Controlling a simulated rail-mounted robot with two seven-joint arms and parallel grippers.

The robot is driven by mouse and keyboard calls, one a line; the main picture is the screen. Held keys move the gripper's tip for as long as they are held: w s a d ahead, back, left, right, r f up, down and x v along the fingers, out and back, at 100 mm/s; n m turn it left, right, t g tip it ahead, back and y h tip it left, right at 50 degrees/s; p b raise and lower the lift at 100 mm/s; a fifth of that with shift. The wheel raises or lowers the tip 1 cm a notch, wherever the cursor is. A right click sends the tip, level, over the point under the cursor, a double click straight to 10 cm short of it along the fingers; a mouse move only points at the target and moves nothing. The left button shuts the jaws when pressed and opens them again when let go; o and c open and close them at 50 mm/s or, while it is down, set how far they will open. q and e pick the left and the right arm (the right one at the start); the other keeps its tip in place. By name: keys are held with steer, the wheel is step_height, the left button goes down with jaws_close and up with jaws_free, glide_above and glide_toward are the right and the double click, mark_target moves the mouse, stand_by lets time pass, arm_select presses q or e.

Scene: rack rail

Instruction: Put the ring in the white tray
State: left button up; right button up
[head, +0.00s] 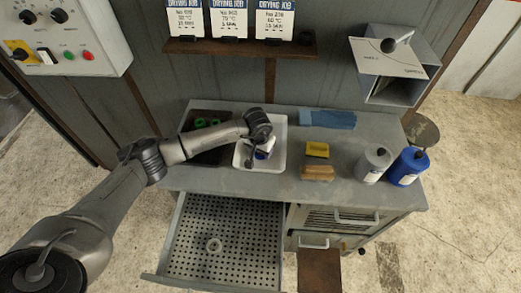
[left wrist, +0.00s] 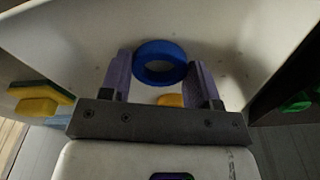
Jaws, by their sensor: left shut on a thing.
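A blue ring (left wrist: 160,49) is between the two purple fingers of my left gripper (left wrist: 163,82) in the left wrist view. The gripper is shut on it. In the head view my left gripper (head: 261,154) points down over the white tray (head: 242,161) on the bench, and the ring is only a small blue patch there. The tray's pale inside also fills the back of the left wrist view (left wrist: 65,60). A yellow-orange thing (left wrist: 171,100) shows below the ring, partly hidden by the gripper. I cannot tell whether the ring touches the tray. My right gripper is out of view.
A dark bin (head: 205,152) with green things stands left of the tray. A yellow sponge (head: 317,150), wooden brush (head: 317,173), grey bottle (head: 373,165) and blue bottle (head: 407,168) stand right.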

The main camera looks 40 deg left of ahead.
arm_select(q)
steer(key=shift+f, duration=0.2)
steer(key=o, duration=0.9)
steer(key=shift+r, duration=0.1)
